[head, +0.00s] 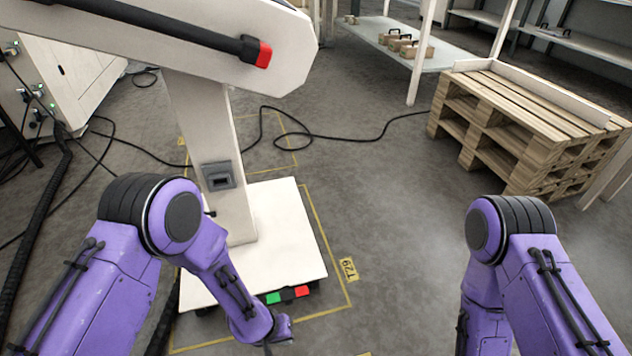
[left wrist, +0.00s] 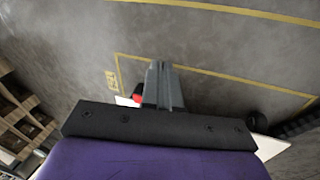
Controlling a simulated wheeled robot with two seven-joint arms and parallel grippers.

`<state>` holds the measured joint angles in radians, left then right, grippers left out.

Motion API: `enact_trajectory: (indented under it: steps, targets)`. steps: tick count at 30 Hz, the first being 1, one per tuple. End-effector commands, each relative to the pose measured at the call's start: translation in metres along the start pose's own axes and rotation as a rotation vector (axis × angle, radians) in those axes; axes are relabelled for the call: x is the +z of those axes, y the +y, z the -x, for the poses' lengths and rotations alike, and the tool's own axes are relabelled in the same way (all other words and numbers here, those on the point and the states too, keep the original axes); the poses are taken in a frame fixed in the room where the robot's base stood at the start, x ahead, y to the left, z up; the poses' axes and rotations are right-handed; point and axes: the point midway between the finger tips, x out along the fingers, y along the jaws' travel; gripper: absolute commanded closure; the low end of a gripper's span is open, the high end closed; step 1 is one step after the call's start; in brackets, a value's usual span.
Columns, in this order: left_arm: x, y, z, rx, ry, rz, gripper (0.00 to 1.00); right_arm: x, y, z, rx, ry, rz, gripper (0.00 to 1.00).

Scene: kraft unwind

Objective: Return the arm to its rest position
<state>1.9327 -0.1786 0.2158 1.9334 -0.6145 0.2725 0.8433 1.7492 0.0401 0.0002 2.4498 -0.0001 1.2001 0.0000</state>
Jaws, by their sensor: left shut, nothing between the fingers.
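My left arm (head: 181,220) is purple with a black joint and comes in from the left. It bends down in front of the white machine's base. My left gripper (left wrist: 160,70) shows in the left wrist view with its grey fingers together and nothing between them. It points down over the grey floor. In the head view only the wrist end shows near the bottom edge. My right arm (head: 500,240) is bent at the right, with its forearm running down out of the picture. My right gripper is out of view.
A white machine (head: 215,150) with a flat base plate (head: 285,235) stands ahead of my left arm. Red and green buttons (head: 288,294) sit at the plate's front edge. Stacked wooden pallets (head: 530,120) stand at the right. Black cables cross the floor.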

Motion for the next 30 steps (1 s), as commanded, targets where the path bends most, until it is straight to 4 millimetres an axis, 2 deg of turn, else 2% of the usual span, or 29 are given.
enact_trajectory:
  steps: [1, 4, 8, 11, 14, 15, 18, 19, 21, 23, 30]
  targets:
    - [0.003, 0.000, 0.017, 0.017, 0.022, 0.014, 1.00, -0.006, 0.001, 0.015, 0.000, 0.000, 0.000, 0.57]
    - [0.006, -0.009, 0.049, 0.036, 0.099, 0.052, 1.00, -0.017, 0.004, 0.041, 0.000, 0.000, 0.000, 0.57]
    - [0.012, -0.033, 0.102, -0.011, 0.220, 0.114, 1.00, -0.034, 0.007, 0.082, 0.000, 0.001, 0.000, 0.57]
    - [0.023, -0.061, 0.161, -0.110, 0.311, 0.168, 1.00, -0.051, 0.011, 0.123, 0.000, 0.001, 0.000, 0.57]
    - [0.042, -0.095, 0.236, -0.261, 0.383, 0.229, 1.00, -0.071, 0.015, 0.173, 0.000, 0.001, 0.000, 0.57]
    - [0.052, -0.107, 0.268, -0.324, 0.399, 0.256, 1.00, -0.080, 0.017, 0.193, 0.000, 0.001, 0.000, 0.57]
    - [0.080, -0.128, 0.332, -0.446, 0.398, 0.333, 1.00, -0.097, 0.021, 0.235, -0.001, 0.001, 0.000, 0.57]
    - [0.088, -0.132, 0.346, -0.469, 0.388, 0.350, 1.00, -0.101, 0.022, 0.244, -0.001, 0.001, 0.000, 0.57]
    - [0.100, -0.134, 0.367, -0.493, 0.362, 0.367, 1.00, -0.108, 0.024, 0.261, 0.000, 0.001, 0.000, 0.57]
    - [0.103, -0.134, 0.376, -0.499, 0.354, 0.375, 1.00, -0.112, 0.024, 0.270, 0.000, 0.001, 0.000, 0.57]
    - [0.107, -0.135, 0.374, -0.500, 0.345, 0.378, 1.00, -0.112, 0.024, 0.270, 0.000, 0.000, 0.000, 0.57]
